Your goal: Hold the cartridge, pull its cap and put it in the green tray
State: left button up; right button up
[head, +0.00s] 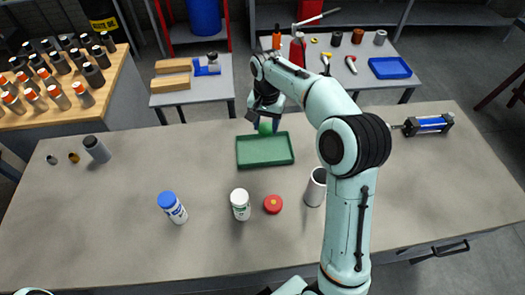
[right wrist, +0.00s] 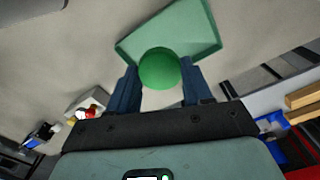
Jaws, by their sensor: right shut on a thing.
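The green tray (head: 264,164) lies on the table in the middle of the head view. My right gripper (head: 264,122) is at the tray's far edge. It is shut on a round green cap, which shows between the two dark blue fingers in the right wrist view (right wrist: 159,69). The tray (right wrist: 200,30) is just beyond the cap there. A pale open-topped cylinder (head: 314,190) stands beside my right arm, and a grey cylinder (head: 97,149) lies at the left. I cannot tell which one is the cartridge. My left gripper is out of view.
A blue-capped bottle (head: 172,207), a white-capped bottle (head: 240,205) and a red round piece (head: 272,204) are in front of the tray. A blue actuator (head: 430,124) lies at the right.

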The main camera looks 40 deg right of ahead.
aim_at(265, 158)
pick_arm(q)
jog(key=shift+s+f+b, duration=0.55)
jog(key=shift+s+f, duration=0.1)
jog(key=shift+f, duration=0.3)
pick_arm(e)
notch_tip(265, 158, down, 14)
jog(key=shift+f, duration=0.25)
jog(key=shift+f, duration=0.15)
jog(key=o, duration=1.2)
jog(key=shift+c, duration=0.2)
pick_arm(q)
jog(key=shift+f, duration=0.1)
